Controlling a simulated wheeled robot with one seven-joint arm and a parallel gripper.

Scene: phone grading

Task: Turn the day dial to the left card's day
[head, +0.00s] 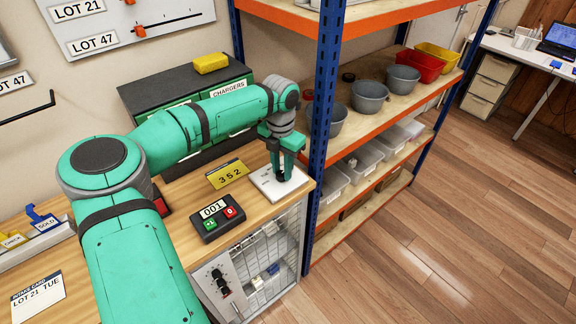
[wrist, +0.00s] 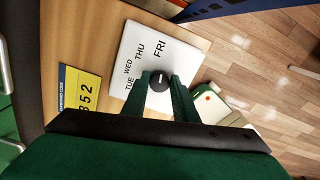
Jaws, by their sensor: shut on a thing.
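The day dial is a white plate (wrist: 133,43) printed with TUE, WED, THU and FRI around a round black knob (wrist: 159,82). In the head view the plate (head: 268,186) lies at the bench's right end, partly hidden by my gripper. My gripper (head: 281,178) points down over the plate and is shut on the knob. In the wrist view the green fingers (wrist: 160,84) sit on either side of the knob. A pale mark on the knob points up, roughly toward FRI. The left card (head: 38,297), at the bench's left, reads LOT 21 TUE.
A yellow 352 card (head: 226,174) and a counter box (head: 210,222) reading 001 stand left of the dial. The blue post of the shelf rack (head: 318,130) rises close on the right. A dark green charger cabinet (head: 190,88) stands behind.

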